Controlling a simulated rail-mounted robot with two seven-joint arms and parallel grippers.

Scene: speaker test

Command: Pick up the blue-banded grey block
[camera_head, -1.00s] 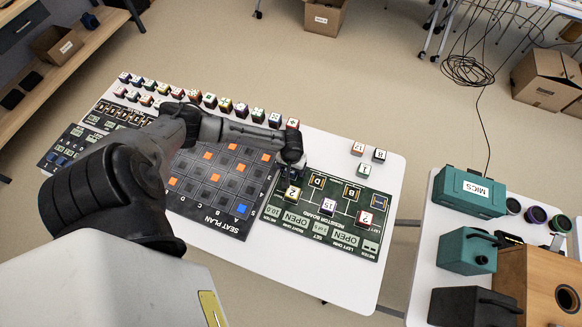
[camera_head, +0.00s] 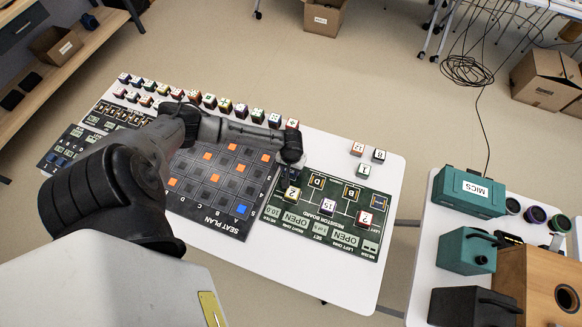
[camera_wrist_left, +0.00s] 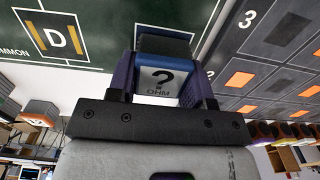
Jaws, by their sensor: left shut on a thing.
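The blue-banded grey block (camera_wrist_left: 158,82) is between my left gripper's fingers in the left wrist view. Its grey face reads "? OHM" and a blue band runs along the edge above it. My left gripper (camera_wrist_left: 160,92) is shut on it, one dark finger on each side. I cannot tell whether the block touches the board. My right gripper is not in view.
The dark seat plan board (camera_head: 192,205) lies just left of the gripper. Several small blocks line the table's far edge. Teal cases (camera_head: 468,193) stand on the right table.

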